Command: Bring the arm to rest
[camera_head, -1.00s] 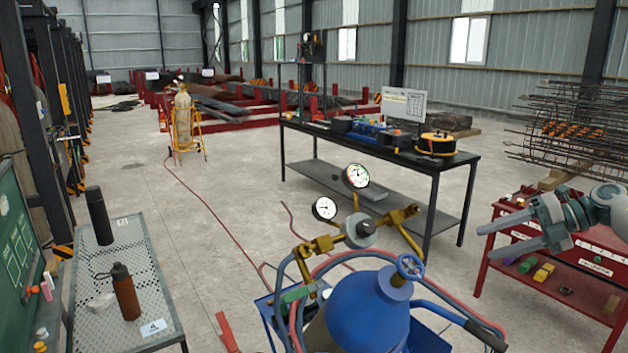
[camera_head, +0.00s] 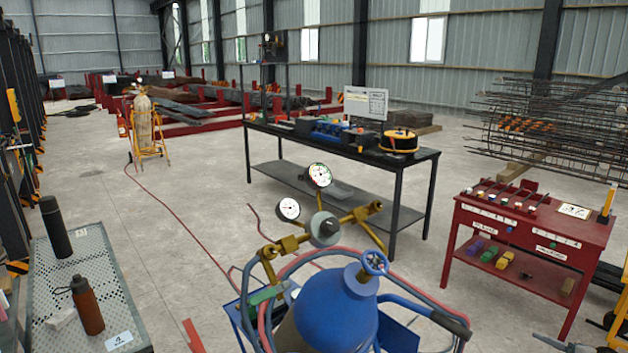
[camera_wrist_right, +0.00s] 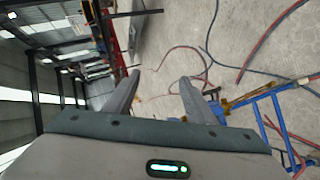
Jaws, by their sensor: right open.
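My right gripper (camera_wrist_right: 160,80) shows in the right wrist view with its two grey fingers apart and nothing between them. In the head view only a small grey part of it (camera_head: 565,345) shows at the bottom right edge, low in front of the red tool cart (camera_head: 530,232). My left gripper is in neither view.
A blue gas cylinder (camera_head: 325,312) with gauges and hoses stands on a trolley in front. A perforated metal table (camera_head: 105,300) with bottles is at left. A black workbench (camera_head: 375,185) stands behind. Open concrete floor (camera_head: 190,215) lies between.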

